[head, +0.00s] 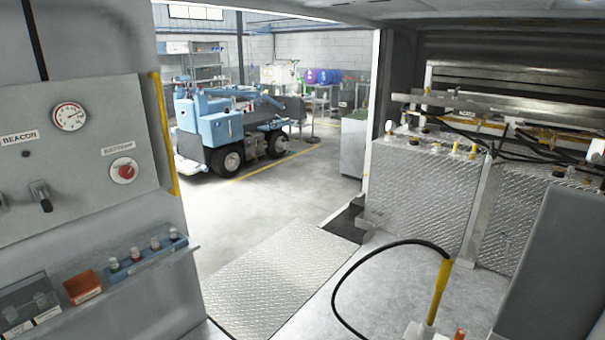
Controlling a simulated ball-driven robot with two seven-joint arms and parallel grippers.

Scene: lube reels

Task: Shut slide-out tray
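No gripper of mine shows in the head view. A shallow clear-fronted tray (150,262) juts from the left wall below the control panel. It holds a red-orange box (82,287), several small capped vials (136,255) and a dark case (30,305) at its near left end. A flat diamond-plate panel (268,282) lies low in the doorway at the bottom centre. I cannot tell for certain which of these is the slide-out tray, or how far either is pulled out.
The control panel (75,150) has a gauge, a red knob and a lever. Diamond-plate tanks (418,190) stand at the right. A black hose runs to a yellow-handled tool (438,290) at the bottom right. The workshop floor (290,190) beyond is open, with a blue vehicle (215,125) parked there.

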